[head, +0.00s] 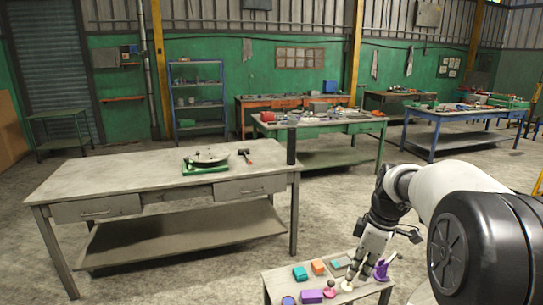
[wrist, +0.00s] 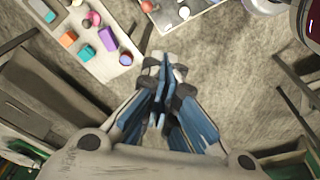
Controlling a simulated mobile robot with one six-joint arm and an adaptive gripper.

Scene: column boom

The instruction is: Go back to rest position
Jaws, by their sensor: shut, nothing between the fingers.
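My gripper (head: 354,274) hangs fingers-down at the end of my arm, over or near the small table (head: 272,283) at the bottom of the head view. In the wrist view its fingers (wrist: 162,100) are shut with nothing between them, and bare floor shows beyond them. My arm reaches in from the right of the head view and bends down at the elbow.
The small table holds a teal block (head: 300,273), an orange block (head: 318,267), a purple block (head: 312,297) and a purple object (head: 382,271). A grey workbench (head: 110,178) stands left, with a green tray (head: 205,169) and a hammer (head: 245,155). Open floor lies between the benches.

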